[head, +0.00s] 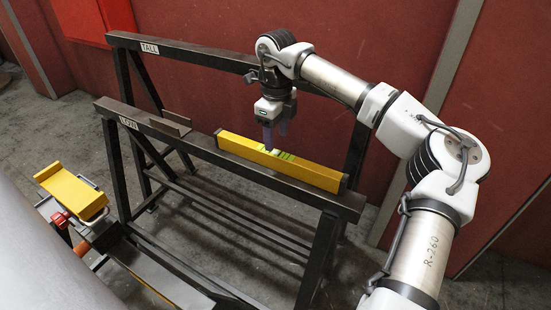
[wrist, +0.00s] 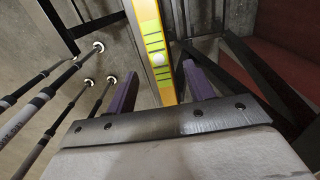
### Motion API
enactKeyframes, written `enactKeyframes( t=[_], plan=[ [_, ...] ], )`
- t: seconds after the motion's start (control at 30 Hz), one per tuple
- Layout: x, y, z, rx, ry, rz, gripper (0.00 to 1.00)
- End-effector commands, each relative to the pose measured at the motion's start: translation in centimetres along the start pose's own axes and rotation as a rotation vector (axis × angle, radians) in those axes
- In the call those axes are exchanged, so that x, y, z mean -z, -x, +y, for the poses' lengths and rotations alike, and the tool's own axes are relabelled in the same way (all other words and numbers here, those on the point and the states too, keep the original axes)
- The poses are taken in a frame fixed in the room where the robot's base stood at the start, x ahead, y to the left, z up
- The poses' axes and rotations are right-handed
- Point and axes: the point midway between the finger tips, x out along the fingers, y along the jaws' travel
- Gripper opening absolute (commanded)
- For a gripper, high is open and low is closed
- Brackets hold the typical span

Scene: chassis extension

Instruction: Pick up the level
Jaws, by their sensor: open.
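The yellow level (head: 284,162) lies along the top of the low black rail marked LOW in the head view, with its green vial facing up. It also shows in the wrist view (wrist: 153,45), running upward from between my fingers. My gripper (head: 276,140) points down over the middle of the level. In the wrist view its two purple fingers (wrist: 161,80) are apart, and the level appears between them. I cannot tell how far the fingertips are above the level. Nothing is held.
The low rail (head: 203,146) stands in front of a taller rail (head: 190,54) marked TALL. A small metal bracket (head: 170,124) sits on the low rail left of the level. A yellow-topped stand (head: 72,190) is at the left. A red wall is behind.

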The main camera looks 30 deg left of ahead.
Motion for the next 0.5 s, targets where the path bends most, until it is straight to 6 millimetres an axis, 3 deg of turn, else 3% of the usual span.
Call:
enactKeyframes(
  t=[0.27,0.5],
  plan=[
    [-0.1,-2.2,0.1,-0.002,0.002,-0.002,0.53],
    [-0.1,-5.8,0.2,-0.004,0.002,-0.002,0.53]
  ],
)
